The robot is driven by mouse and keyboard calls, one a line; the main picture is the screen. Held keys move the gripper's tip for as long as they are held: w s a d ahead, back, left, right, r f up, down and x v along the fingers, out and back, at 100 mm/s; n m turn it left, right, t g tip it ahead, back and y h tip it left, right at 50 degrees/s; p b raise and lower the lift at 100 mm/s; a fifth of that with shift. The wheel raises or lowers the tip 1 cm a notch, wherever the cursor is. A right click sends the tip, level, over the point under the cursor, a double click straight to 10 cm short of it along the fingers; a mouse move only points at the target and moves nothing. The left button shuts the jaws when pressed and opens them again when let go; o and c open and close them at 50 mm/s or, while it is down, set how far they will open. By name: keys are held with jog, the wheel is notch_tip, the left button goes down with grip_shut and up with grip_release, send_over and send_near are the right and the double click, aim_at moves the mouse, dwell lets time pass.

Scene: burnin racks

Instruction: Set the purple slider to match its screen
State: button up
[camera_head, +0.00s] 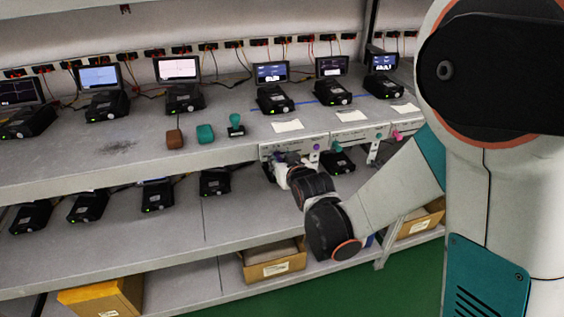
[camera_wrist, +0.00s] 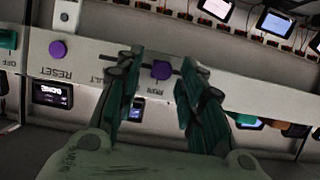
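The purple slider knob (camera_wrist: 161,70) sits in a dark slot on a pale front panel (camera_wrist: 232,97), between my fingers in the wrist view. Lettering on the panel looks like "RUN" near the knob and "ALT" beside the left finger, partly covered. My gripper (camera_wrist: 160,88) is open, with a finger on each side of the knob and gaps between. In the head view my gripper (camera_head: 284,172) is at the panel front (camera_head: 300,147) and largely hides the slider. A lit screen (camera_head: 271,72) stands above this panel; its text is too small to read.
Panels with a teal knob (camera_head: 337,147) and a pink knob (camera_head: 397,134) continue right.

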jog(key=v, duration=0.7)
jog(key=shift+s, duration=0.25)
dwell(0.4)
